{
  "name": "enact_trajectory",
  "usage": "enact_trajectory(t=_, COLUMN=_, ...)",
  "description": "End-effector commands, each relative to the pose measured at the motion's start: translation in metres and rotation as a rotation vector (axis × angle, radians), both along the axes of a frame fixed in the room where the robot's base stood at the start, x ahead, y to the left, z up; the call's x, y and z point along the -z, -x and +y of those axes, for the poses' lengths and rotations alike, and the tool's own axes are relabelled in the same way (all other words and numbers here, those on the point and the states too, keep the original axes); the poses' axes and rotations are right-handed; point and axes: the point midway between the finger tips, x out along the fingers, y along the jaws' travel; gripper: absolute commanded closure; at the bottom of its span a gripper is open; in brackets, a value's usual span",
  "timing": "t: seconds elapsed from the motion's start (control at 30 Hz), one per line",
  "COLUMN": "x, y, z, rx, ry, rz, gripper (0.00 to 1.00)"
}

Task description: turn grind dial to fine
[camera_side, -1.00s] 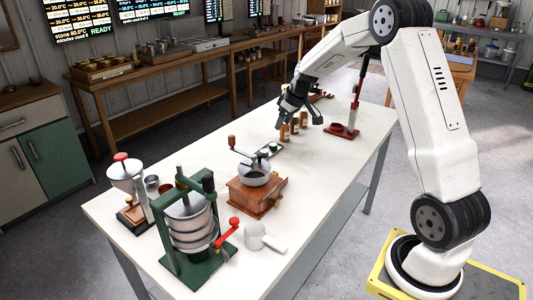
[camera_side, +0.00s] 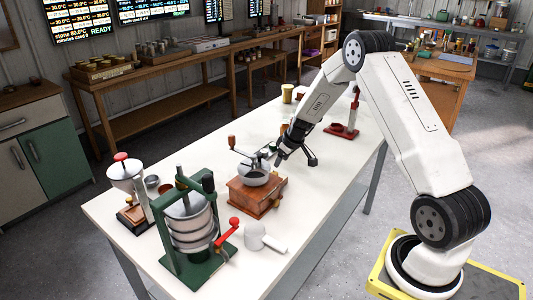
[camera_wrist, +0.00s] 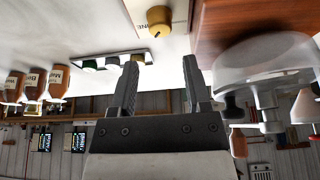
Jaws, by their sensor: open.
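A gold dial knob (camera_wrist: 158,20) with a dark mark sits on a pale plate at the top of the wrist view. Dark lettering beside it is only partly readable. I cannot pick the dial out in the side view. The wooden grinder (camera_side: 256,198) with a metal bowl and crank stands on the white table; its wood side (camera_wrist: 235,25) and clear-looking bowl fill the right of the wrist view. My gripper (camera_wrist: 161,68) is open and empty, its fingers pointing toward the dial but apart from it. In the side view my gripper (camera_side: 279,158) is beside the grinder's bowl.
A green press (camera_side: 190,230) with a red-handled crank, a white cup (camera_side: 254,236) and a red-topped grinder (camera_side: 125,172) stand nearer the table's front. A red-based stand (camera_side: 342,131) is behind my arm. Labelled brown bottles (camera_wrist: 33,85) and a small rack (camera_wrist: 110,62) show in the wrist view.

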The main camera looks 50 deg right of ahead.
Motion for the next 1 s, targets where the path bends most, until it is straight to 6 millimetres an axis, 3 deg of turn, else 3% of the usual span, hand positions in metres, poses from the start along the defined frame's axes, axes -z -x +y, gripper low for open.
enact_trajectory(t=0.7, x=0.058, y=-0.024, z=0.0, rx=0.0, ry=0.0, rz=0.001, gripper=0.39)
enact_trajectory(t=1.0, x=0.069, y=-0.028, z=0.0, rx=0.0, ry=0.0, rz=0.0, gripper=0.39)
